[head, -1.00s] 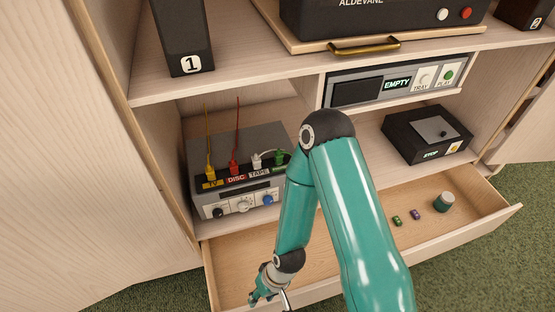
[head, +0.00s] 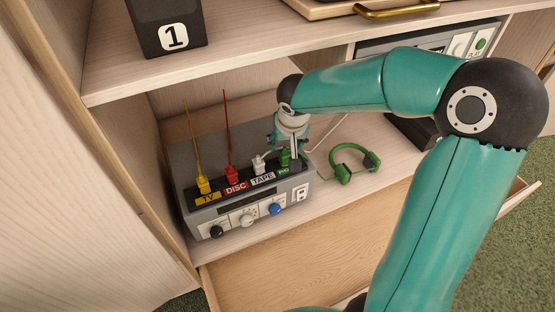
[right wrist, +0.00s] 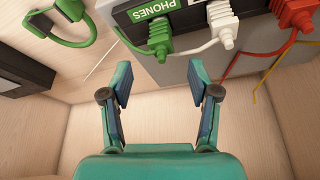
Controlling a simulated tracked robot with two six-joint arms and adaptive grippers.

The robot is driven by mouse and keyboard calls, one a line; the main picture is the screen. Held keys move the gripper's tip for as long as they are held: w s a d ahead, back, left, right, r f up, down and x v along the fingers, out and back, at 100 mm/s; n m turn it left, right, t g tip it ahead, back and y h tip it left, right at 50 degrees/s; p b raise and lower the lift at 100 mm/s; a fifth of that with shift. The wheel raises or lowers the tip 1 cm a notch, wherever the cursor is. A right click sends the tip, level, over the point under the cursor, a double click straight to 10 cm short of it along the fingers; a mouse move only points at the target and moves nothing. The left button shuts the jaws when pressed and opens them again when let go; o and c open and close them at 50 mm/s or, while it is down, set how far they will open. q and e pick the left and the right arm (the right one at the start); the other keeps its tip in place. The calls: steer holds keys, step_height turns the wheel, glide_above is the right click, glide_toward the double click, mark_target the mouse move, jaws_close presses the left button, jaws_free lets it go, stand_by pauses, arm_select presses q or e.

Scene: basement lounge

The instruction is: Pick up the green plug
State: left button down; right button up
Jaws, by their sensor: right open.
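The green plug (head: 284,158) sits upright in the top of the grey switch box, at the right end of a row of plugs. In the right wrist view the green plug (right wrist: 160,38) stands by the PHONES label, just beyond and between my fingertips. My right gripper (right wrist: 160,82) is open, with nothing between its fingers. In the head view my right gripper (head: 290,143) is at the plug's back right and partly covers it. My left gripper is not in view.
White (head: 258,164), red (head: 232,175) and yellow (head: 203,185) plugs stand to the left on the grey box (head: 244,203). Green headphones (head: 352,163) lie on the shelf to its right. The upper shelf (head: 230,65) overhangs. An open drawer (head: 300,245) is below.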

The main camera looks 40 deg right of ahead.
mark_target(285, 153)
steer(key=shift+x, duration=0.85)
steer(key=shift+a+x, duration=0.15)
steer(key=shift+x, duration=1.15)
steer(key=shift+a+x, duration=0.1)
steer(key=shift+x, duration=1.15)
steer(key=shift+s, duration=0.15)
jaws_close()
